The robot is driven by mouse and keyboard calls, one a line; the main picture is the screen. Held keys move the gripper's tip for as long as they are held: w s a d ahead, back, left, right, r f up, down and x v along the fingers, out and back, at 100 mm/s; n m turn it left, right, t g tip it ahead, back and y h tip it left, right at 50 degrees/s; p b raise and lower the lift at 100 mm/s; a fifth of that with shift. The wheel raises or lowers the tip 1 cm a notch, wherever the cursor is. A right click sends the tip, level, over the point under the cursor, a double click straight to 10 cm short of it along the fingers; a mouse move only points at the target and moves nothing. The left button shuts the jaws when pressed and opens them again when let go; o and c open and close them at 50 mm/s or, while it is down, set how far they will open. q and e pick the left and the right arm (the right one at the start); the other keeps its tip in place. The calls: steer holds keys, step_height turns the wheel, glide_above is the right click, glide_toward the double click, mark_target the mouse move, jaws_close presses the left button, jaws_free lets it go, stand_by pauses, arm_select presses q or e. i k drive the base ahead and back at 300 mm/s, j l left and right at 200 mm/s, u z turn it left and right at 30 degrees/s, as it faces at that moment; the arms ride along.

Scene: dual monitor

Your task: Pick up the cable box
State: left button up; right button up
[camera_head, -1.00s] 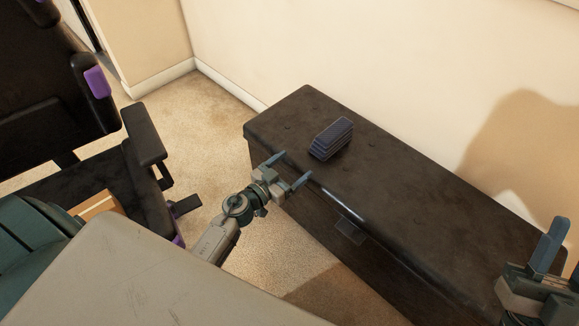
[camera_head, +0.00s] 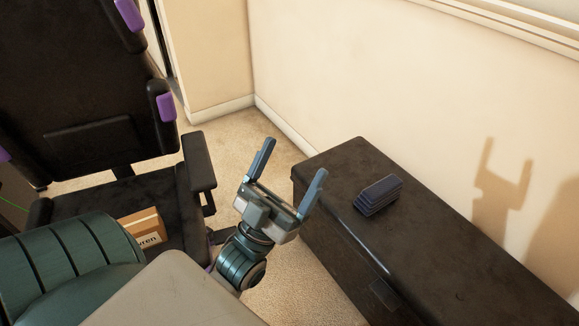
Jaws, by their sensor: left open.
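The cable box looks to be the small dark blue ridged block (camera_head: 378,195) lying on top of a dark chest (camera_head: 440,240), near the chest's far left end. My left gripper (camera_head: 287,172) is open and empty, with its two blue fingers pointing up in the picture. It shows to the left of the block, apart from it, in front of the chest's left end. My right gripper is out of the picture.
A black office chair (camera_head: 100,145) with purple parts stands at the left. A cardboard box (camera_head: 142,228) sits on its seat. A cream wall (camera_head: 400,90) rises behind the chest. Carpet (camera_head: 240,130) shows between chair and chest.

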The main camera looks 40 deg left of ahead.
mark_target(147, 227)
steer(key=u, duration=2.45)
steer(key=i+z, duration=0.15)
steer(key=z, duration=0.25)
steer(key=i+j+z, duration=0.1)
steer(key=z, duration=0.3)
steer(key=i+j+z, duration=0.1)
steer(key=z, duration=0.25)
steer(key=j, duration=0.1)
